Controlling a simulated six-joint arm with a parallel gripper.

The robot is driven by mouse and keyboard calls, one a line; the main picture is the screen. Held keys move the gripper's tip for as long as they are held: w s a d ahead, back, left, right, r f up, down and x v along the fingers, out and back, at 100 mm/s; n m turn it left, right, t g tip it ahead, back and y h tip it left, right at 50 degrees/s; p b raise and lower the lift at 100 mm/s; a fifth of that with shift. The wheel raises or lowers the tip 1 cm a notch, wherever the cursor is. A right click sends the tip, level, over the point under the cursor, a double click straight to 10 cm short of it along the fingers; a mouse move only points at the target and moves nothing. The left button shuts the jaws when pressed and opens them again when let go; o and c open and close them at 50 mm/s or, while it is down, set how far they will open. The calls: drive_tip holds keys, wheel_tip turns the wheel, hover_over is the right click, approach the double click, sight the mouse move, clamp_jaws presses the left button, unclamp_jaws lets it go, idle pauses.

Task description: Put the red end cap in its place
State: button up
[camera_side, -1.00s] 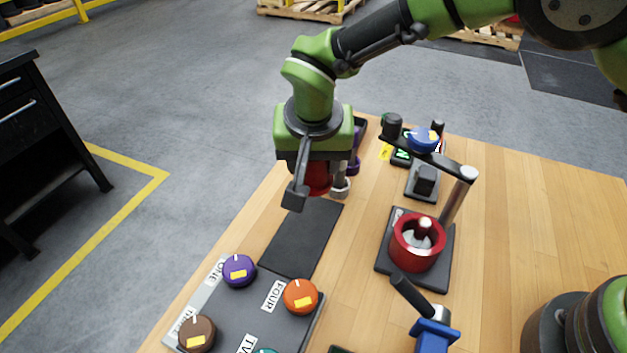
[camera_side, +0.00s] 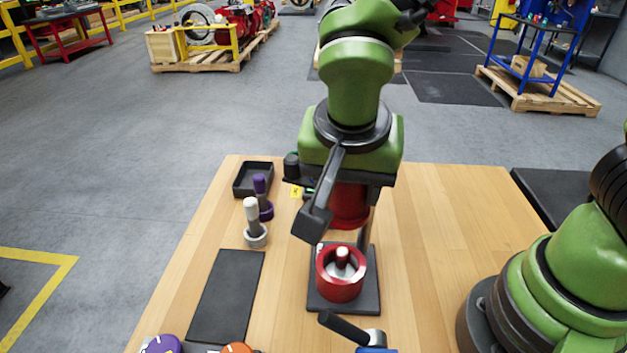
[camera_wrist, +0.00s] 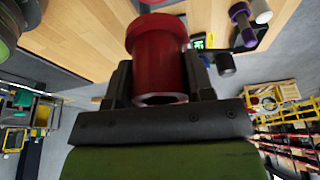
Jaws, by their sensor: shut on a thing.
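My gripper (camera_side: 338,216) is shut on the red end cap (camera_side: 350,204) and holds it in the air. In the wrist view the cap (camera_wrist: 158,55) is a red flanged cylinder between the two jaws, its round hollow end facing the camera. A red round body (camera_side: 340,286) with a pale post in its centre sits on a dark base plate (camera_side: 369,296). The cap appears above and behind this body in the side view, with a clear gap. My gripper hides most of the stand behind.
To the left stand a grey-white plunger piece (camera_side: 252,218) and a purple one (camera_side: 262,190), near a black tray (camera_side: 253,178). A dark mat (camera_side: 226,296) lies at the front left. A dark lever (camera_side: 342,327) is in front of the base plate.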

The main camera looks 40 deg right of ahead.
sight(345, 205)
idle(0.3)
drive_tip(key=shift+f, duration=2.9)
drive_tip(key=shift+f, duration=2)
drive_tip(key=o, duration=1.2)
drive_tip(key=v, duration=1)
drive_tip(key=shift+s+a+f, duration=0.1)
